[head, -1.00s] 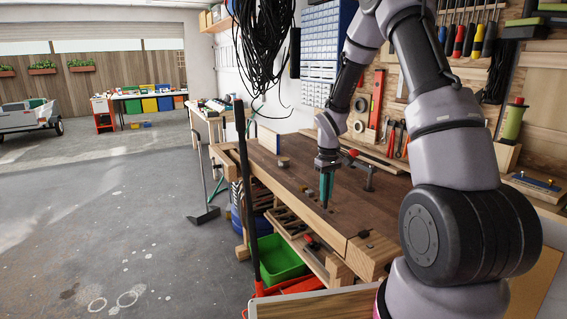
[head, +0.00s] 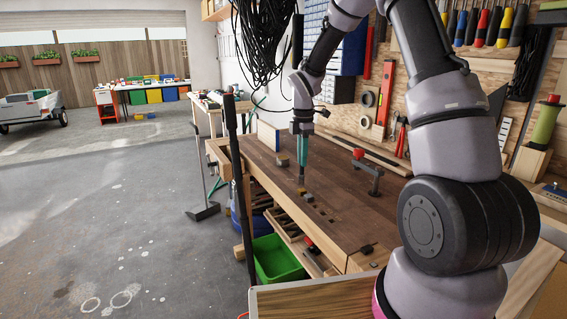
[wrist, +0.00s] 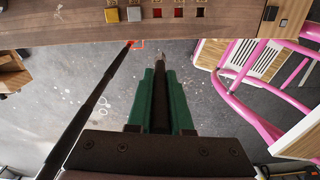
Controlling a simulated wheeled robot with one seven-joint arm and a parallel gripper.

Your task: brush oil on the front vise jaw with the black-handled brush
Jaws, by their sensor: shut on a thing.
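My gripper (head: 301,152) has teal fingers shut on the black-handled brush (wrist: 161,105). In the wrist view the dark handle runs between both fingers. In the head view the brush (head: 301,180) points down over the front part of the workbench top (head: 345,205); whether its tip touches anything is unclear. A wooden block at the bench's far left corner looks like the front vise jaw (head: 219,153), to the left of my gripper and apart from it. Oil on it cannot be made out.
Bench dogs (wrist: 112,15) and square holes (wrist: 180,13) line the front edge. A small round tin (head: 283,160) sits behind the gripper, and a holdfast (head: 367,175) stands to the right. A green bin (head: 278,260) is below. Black cables (head: 262,45) hang above.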

